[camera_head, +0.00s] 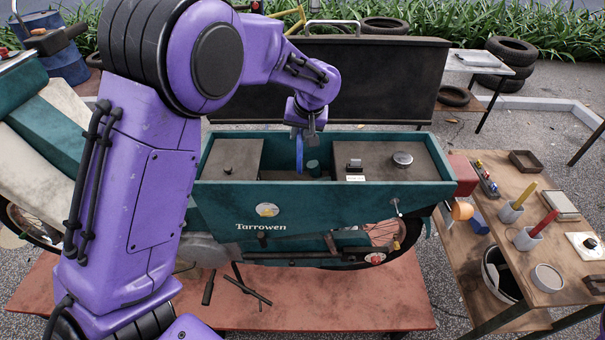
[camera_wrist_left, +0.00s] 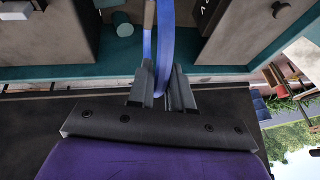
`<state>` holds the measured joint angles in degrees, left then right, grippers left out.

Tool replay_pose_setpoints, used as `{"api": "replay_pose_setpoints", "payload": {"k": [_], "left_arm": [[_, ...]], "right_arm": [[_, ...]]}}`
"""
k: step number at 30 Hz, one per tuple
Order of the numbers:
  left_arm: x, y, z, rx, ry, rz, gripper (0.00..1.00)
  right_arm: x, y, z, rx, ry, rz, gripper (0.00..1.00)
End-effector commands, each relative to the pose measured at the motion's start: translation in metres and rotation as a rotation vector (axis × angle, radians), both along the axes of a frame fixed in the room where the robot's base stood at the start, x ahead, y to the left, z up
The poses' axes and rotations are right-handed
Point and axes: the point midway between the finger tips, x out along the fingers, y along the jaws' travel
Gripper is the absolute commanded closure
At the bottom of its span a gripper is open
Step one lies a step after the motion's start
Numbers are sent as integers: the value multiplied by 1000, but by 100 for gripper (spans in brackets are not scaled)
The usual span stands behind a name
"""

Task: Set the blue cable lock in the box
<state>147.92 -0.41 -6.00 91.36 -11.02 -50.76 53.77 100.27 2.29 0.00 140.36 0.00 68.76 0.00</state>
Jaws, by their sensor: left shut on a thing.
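The blue cable lock (camera_head: 299,153) hangs upright as a thin loop from my left gripper (camera_head: 306,127). In the left wrist view, the gripper's fingers (camera_wrist_left: 162,92) are shut on the blue band of the lock (camera_wrist_left: 166,45). The teal box (camera_head: 325,195), lettered "Tarrowen", is below. The lock's lower part is at its open middle compartment, between two brown covered sections. I cannot tell whether the lock touches the compartment floor. My right gripper is not in view.
A teal cylinder (camera_head: 313,168) stands in the compartment, right of the lock. A dark panel (camera_head: 375,80) rises behind the box. A wooden table (camera_head: 515,270) with cups stands right.

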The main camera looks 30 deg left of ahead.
Motion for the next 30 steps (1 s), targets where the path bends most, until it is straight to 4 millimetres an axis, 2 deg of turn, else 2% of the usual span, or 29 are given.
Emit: {"api": "replay_pose_setpoints", "payload": {"k": [1, 6, 18, 29, 30], "left_arm": [[-3, 3, -13, 0, 6, 4, 100], [-2, 5, -64, 1, 7, 8, 100], [0, 2, -129, 1, 3, 2, 100], [0, 2, -138, 1, 1, 3, 100], [0, 2, -138, 0, 2, 3, 74]], "right_arm": [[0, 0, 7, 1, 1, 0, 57], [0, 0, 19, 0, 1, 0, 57], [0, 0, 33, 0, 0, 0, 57], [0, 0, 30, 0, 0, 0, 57], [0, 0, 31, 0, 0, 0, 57]]}}
